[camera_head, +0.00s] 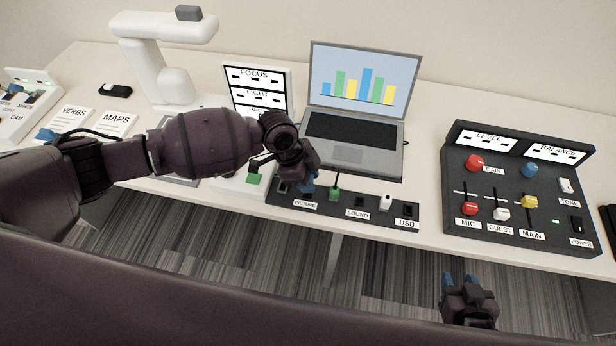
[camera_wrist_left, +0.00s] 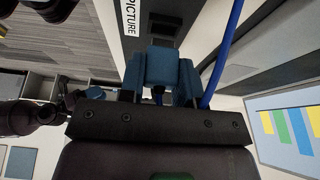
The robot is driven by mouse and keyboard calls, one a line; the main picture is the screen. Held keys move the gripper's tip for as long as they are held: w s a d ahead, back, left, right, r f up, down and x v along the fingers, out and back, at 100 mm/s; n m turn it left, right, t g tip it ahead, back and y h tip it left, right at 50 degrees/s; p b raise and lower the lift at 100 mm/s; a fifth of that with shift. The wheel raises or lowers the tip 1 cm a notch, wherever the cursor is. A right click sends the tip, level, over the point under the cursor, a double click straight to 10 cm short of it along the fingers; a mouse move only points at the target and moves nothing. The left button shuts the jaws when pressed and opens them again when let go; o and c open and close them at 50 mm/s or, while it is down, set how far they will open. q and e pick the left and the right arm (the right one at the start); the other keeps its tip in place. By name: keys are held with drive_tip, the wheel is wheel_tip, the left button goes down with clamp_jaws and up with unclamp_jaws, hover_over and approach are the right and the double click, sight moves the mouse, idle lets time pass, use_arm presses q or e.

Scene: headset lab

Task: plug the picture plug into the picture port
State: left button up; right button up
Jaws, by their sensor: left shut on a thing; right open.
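My left gripper (camera_head: 308,184) is low over the left part of the dark port panel (camera_head: 372,218), just behind the PICTURE label. In the left wrist view its blue fingers (camera_wrist_left: 160,82) are shut on a blue block, which I take as the picture plug (camera_wrist_left: 160,64). A blue cable (camera_wrist_left: 222,52) runs beside it. The gripper hides the picture port in the head view, and I cannot tell whether the plug touches it or sits in it. My right gripper (camera_head: 460,281) is open and empty, in front of the table over the floor.
A green plug (camera_head: 334,193) and a white plug (camera_head: 386,202) stand on the panel. Another green piece (camera_head: 253,178) lies left of it. The laptop (camera_head: 355,105) stands behind. A mixer console (camera_head: 515,190) is at right. A white arm-like stand (camera_head: 165,60) is at back left.

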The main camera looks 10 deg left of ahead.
drive_tip(key=shift+s+r, duration=0.1)
drive_tip(key=shift+s, duration=0.05)
drive_tip(key=shift+s, duration=0.3)
idle(0.3)
use_arm(q)
drive_tip(key=shift+f, duration=0.55)
use_arm(e)
drive_tip(key=shift+w+f, duration=0.3)
drive_tip(key=shift+w, duration=0.15)
use_arm(q)
drive_tip(key=shift+f+b, duration=0.25)
drive_tip(key=shift+b, duration=0.1)
use_arm(e)
drive_tip(key=shift+s+f, duration=0.1)
drive_tip(key=shift+f, duration=0.15)
use_arm(q)
drive_tip(key=shift+f, duration=0.25)
drive_tip(key=o, duration=1)
use_arm(e)
drive_tip(key=shift+s+f, duration=0.35)
drive_tip(key=shift+s, duration=0.05)
drive_tip(key=shift+w, duration=0.1)
